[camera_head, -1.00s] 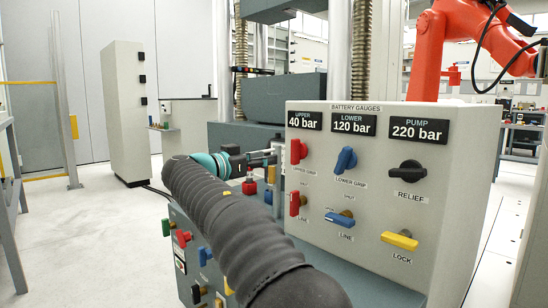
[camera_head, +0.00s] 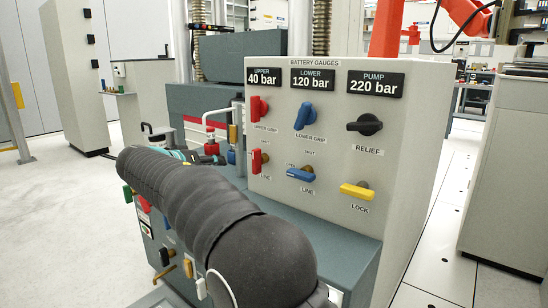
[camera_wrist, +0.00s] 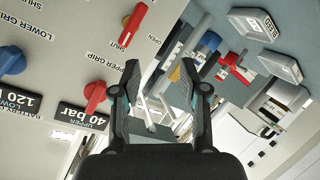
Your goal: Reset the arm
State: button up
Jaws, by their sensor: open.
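My gripper (camera_wrist: 160,78) is open in the wrist view, with two dark fingers apart and nothing held between them. Pale pipes show beyond the fingers. In the head view my dark ribbed arm crosses the foreground, with a bit of its teal band showing; the fingers are hidden there. The gauge panel (camera_head: 322,222) stands to the right of my arm. It bears a red upper grip knob (camera_head: 258,108), a blue lower grip knob (camera_head: 303,115), a black relief knob (camera_head: 364,124), a red line handle (camera_head: 256,161), a blue line handle (camera_head: 300,174) and a yellow lock handle (camera_head: 356,191).
A lower front with coloured handles lies partly behind my arm. White pipes (camera_head: 222,113) rise left of the panel. A grey cabinet (camera_head: 510,170) stands at right, a tall pale cabinet (camera_head: 75,80) at left. Open floor (camera_head: 50,210) lies at left.

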jog(key=s+d+f+n+g+y+p, duration=0.4)
jog(key=s+d+f+g, duration=0.4)
jog(key=s+d, duration=0.7)
jog(key=s+d+f+m+y+p, duration=0.1)
jog(key=s+d+y+p, duration=0.1)
jog(key=s+d, duration=0.7)
jog(key=s+d+m+y+p, duration=0.2)
jog(key=s+d, duration=0.2)
jog(key=s, duration=0.9)
jog(key=s+d+r+m+t+p, duration=0.1)
jog(key=s+d+r+m+p, duration=0.1)
jog(key=s+d+r, duration=0.1)
jog(key=shift+s+d+r+h+p, duration=0.15)
jog(key=shift+d+r+h+p, duration=0.2)
jog(key=shift+d+r, duration=0.7)
jog(key=shift+d+f, duration=0.15)
jog(key=shift+f, duration=0.05)
